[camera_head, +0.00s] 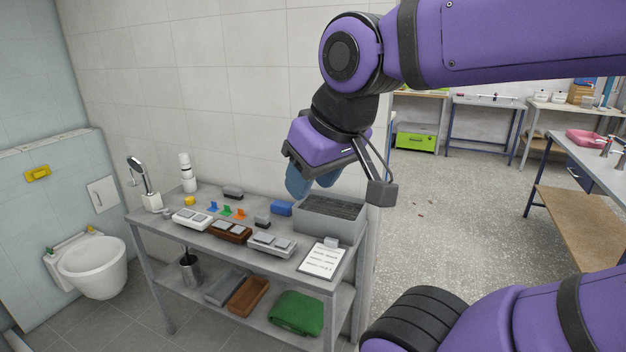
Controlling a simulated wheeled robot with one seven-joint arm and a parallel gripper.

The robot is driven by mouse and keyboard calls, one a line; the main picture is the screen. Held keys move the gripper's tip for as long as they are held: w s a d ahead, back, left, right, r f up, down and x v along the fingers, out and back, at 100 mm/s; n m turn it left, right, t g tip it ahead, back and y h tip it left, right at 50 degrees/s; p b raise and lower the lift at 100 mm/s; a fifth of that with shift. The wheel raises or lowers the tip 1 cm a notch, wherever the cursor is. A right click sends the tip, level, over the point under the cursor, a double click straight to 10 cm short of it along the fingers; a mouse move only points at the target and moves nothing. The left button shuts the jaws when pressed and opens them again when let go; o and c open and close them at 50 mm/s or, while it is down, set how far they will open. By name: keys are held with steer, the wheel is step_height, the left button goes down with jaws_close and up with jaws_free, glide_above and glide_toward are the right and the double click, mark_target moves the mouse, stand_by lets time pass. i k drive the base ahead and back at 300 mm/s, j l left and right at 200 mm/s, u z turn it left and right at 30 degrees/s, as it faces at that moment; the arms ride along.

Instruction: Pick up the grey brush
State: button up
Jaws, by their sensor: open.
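I cannot tell for sure which thing is the grey brush. A small dark grey block-shaped object (232,192) lies at the back of the grey table (170,232), near the wall. A second small dark grey object (262,222) lies near the middle, left of a blue block (281,208). My gripper (313,184) points down above the back right of the table, over the blue block and a grey bin (326,227). Its bluish fingers are apart and nothing shows between them. It is well right of the back dark grey object.
Trays with grey blocks (272,243) line the table front, beside a white card (323,261). A shower head on a stand (150,186) and white bottle (187,172) stand left. A green cloth (296,312) lies on the lower shelf. Open floor lies to the right.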

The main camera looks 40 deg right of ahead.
mark_target(230, 192)
steer(key=i+j+z, duration=0.2)
steer(key=i+z, duration=0.25)
steer(key=i+j+z, duration=0.2)
steer(key=j+z, duration=0.2)
steer(key=i+j+z, duration=0.25)
steer(key=z, duration=0.2)
steer(key=i+j+z, duration=0.15)
steer(key=j+z, duration=0.3)
steer(key=j, duration=0.2)
steer(key=i+j, duration=0.1)
steer(key=j, duration=0.3)
steer(key=i+j, duration=0.1)
steer(key=j, duration=0.35)
steer(key=i+j, duration=0.1)
steer(key=j, duration=0.3)
steer(key=i+j+z, duration=0.1)
steer(key=j, duration=0.3)
steer(key=i+j, duration=0.1)
steer(key=j, duration=0.35)
